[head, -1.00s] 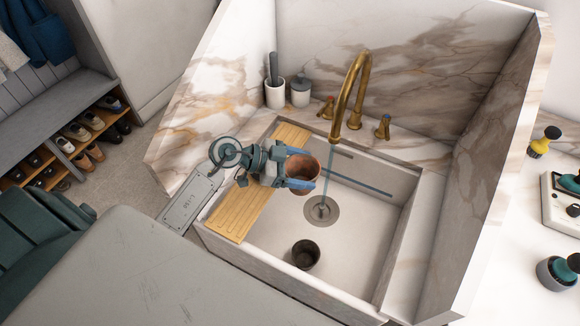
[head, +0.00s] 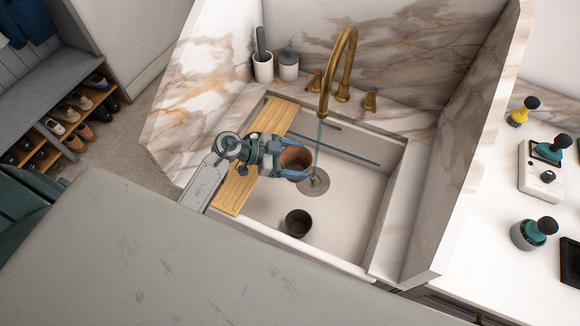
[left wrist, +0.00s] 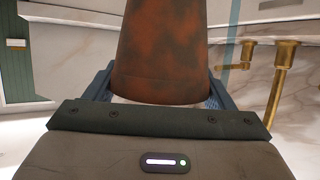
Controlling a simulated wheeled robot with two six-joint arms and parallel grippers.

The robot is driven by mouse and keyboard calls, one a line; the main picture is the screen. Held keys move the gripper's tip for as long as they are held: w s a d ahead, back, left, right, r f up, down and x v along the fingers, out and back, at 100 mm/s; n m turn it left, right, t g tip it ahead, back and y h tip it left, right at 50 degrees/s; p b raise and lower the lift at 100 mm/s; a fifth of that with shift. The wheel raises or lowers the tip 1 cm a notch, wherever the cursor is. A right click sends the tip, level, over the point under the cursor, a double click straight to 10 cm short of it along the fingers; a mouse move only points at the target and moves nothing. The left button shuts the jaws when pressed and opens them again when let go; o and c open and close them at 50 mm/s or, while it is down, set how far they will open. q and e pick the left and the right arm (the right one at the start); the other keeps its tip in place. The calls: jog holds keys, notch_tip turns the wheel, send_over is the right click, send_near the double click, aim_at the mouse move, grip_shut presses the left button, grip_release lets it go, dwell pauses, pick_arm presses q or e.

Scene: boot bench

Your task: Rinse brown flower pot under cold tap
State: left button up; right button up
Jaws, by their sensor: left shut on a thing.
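My left gripper (head: 291,161) is shut on the brown flower pot (head: 297,158) and holds it above the sink (head: 345,225). In the left wrist view the rusty brown pot (left wrist: 165,50) sits between the blue fingers. A thin stream of water (head: 319,135) runs from the brass spout (head: 343,62) toward the drain (head: 314,183). The pot is close beside the stream, on its left; I cannot tell whether water touches it. The brass handle with a blue mark (head: 370,98) is right of the spout, the one with a red mark (head: 314,82) left. My right gripper is out of view.
A dark cup (head: 298,223) stands in the sink near its front. A wooden drainboard (head: 235,188) lies across the sink's left side. A white holder (head: 263,68) and a lidded jar (head: 288,66) stand behind. The marble walls rise around the back and sides.

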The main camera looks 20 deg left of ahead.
pick_arm(q)
jog(key=w+d+f+b, duration=0.2)
jog(key=w+b, duration=0.2)
jog(key=w, duration=0.5)
jog(key=shift+w+d, duration=0.25)
jog(key=shift+d, duration=0.1)
jog(key=shift+r, duration=0.1)
jog(key=shift+d, duration=0.1)
dwell(0.4)
jog(key=shift+s+d+p, duration=0.2)
jog(key=shift+d+p, duration=0.3)
jog(key=shift+p, duration=0.2)
